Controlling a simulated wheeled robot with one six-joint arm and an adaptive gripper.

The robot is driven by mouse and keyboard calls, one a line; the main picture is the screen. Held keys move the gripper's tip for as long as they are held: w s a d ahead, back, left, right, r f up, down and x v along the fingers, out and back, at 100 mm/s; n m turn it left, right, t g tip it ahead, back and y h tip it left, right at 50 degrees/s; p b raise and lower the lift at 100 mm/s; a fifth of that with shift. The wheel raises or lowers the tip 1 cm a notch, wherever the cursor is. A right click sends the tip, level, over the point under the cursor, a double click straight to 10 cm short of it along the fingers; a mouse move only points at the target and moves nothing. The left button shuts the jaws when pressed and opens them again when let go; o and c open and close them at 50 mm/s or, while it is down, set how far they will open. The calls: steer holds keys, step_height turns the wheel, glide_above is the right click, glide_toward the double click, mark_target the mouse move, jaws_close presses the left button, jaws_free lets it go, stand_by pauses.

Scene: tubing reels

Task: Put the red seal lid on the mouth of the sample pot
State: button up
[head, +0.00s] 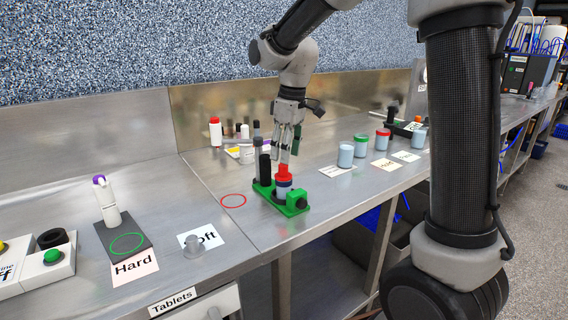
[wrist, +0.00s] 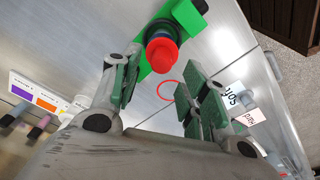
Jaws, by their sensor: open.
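The red seal lid (head: 284,176) sits on top of the sample pot (head: 284,188), which stands in a green holder (head: 297,204) on the steel bench. The lid looks level, but I cannot tell how tightly it sits. In the wrist view the red lid (wrist: 161,54) shows from above, with the dark pot rim around it and the green holder (wrist: 186,17) beside it. My gripper (head: 290,142) is above the lid, fingers pointing down. In the wrist view my gripper (wrist: 158,86) has its fingers spread wide, with nothing between them, and the lid lies beyond the fingertips.
A dark upright cylinder (head: 265,168) stands close left of the pot. A red ring (head: 233,200) marks bare bench to the left. Several lidded pots (head: 361,146) stand to the right. A white bottle (head: 107,203) stands on a dark pad at left.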

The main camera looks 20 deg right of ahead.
step_height(320, 180, up, 7)
steer(key=s+d+r+m+t, duration=0.2)
steer(key=s+d+m, duration=0.2)
steer(key=s+d, duration=0.7)
steer(key=s+d+f+m, duration=0.1)
steer(key=s+f+m, duration=0.1)
steer(key=s, duration=0.5)
steer(key=s+d+f+m+t+h, duration=0.1)
steer(key=s+d+f+m, duration=0.1)
steer(key=s, duration=0.6)
steer(key=shift+d+f+m, duration=0.25)
steer(key=shift+f+m, duration=0.35)
steer(key=shift+f, duration=0.3)
